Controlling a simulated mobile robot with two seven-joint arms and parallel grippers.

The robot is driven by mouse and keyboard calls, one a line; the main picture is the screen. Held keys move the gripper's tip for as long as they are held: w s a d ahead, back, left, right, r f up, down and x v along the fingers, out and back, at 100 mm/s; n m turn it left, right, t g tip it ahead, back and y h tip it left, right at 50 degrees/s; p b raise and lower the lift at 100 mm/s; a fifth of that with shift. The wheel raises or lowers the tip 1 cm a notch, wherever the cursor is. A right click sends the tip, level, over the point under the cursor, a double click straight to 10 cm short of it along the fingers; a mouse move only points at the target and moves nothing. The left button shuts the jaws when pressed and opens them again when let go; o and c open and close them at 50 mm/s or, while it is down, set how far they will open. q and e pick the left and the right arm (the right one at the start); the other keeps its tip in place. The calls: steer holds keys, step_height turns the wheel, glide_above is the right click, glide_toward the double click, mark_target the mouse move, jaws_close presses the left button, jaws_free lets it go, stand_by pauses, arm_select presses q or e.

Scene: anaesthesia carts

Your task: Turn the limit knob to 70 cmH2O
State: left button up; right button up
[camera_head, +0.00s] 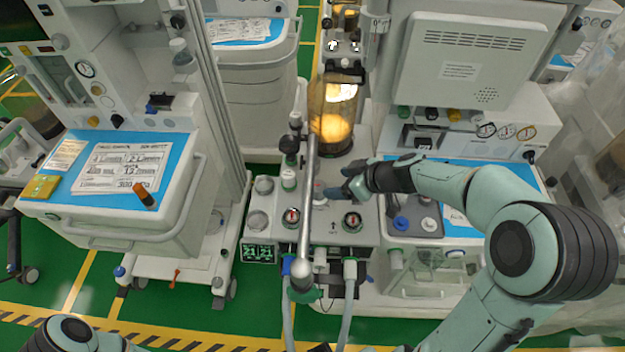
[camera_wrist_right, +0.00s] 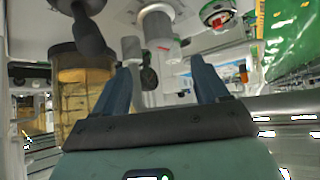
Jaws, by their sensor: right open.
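My right gripper (camera_head: 340,183) is over the breathing-system block, its dark blue fingers pointing left. The right wrist view shows the two fingers (camera_wrist_right: 163,72) apart, with nothing held between them. A small pale knob (camera_head: 320,199) sits on the block, just left of and below the fingertips; I cannot tell if it is the limit knob, and its scale is too small to read. My left gripper is out of view.
Two round gauges with red marks (camera_head: 352,221) (camera_head: 291,217) flank the pale knob. A silver tube (camera_head: 309,170) runs across the block, left of my gripper. An amber bellows canister (camera_head: 333,107) stands behind. A blue-topped cart (camera_head: 178,145) is at the left.

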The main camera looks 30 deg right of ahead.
mark_target(319, 185)
steer(key=p+x, duration=0.1)
steer(key=x, duration=1)
steer(key=shift+w+a+f+p, duration=0.1)
steer(key=shift+w+f+p, duration=0.05)
steer(key=shift+p, duration=0.2)
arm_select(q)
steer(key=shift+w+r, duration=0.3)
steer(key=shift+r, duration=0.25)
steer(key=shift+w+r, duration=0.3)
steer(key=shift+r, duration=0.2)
